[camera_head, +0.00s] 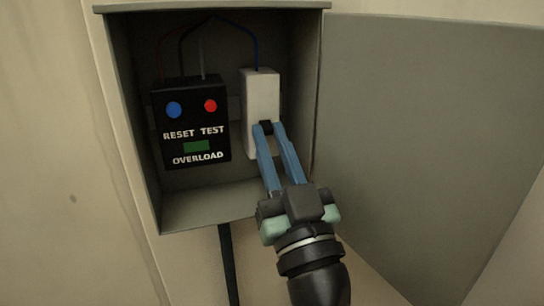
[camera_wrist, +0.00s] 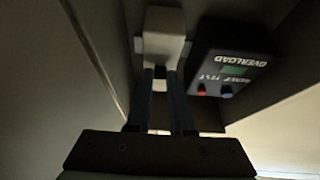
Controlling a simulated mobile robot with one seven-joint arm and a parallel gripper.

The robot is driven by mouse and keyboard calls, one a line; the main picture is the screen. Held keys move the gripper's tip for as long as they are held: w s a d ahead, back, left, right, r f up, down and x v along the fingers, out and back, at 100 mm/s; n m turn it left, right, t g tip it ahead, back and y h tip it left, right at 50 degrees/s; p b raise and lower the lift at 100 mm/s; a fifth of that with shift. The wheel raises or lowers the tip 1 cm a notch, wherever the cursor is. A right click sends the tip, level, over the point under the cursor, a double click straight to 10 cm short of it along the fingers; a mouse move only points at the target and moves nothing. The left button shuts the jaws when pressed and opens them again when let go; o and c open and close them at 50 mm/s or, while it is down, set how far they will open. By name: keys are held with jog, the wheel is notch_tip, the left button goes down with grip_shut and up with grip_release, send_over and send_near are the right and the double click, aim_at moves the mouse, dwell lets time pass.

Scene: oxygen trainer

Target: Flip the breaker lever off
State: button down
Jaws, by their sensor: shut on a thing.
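The breaker is a pale upright block (camera_head: 261,92) at the right inside the open grey box; it also shows in the wrist view (camera_wrist: 163,22). Its small black lever (camera_head: 265,128) sits low on the front face. My gripper (camera_head: 266,130) reaches in from below with two blue fingers, and its fingertips are shut on the lever, one on each side. The lever appears near the lower half of the breaker.
A black overload unit (camera_head: 192,145) with a blue and a red button stands left of the breaker. The box door (camera_head: 420,130) hangs open to the right, close to my arm. Thin wires (camera_head: 203,55) run along the top. A dark cable (camera_head: 229,265) leaves below.

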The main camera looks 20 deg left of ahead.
dwell(0.4)
jog(key=c, duration=0.8)
grip_release()
jog(key=b+v, duration=0.2)
jog(key=v, duration=1.1)
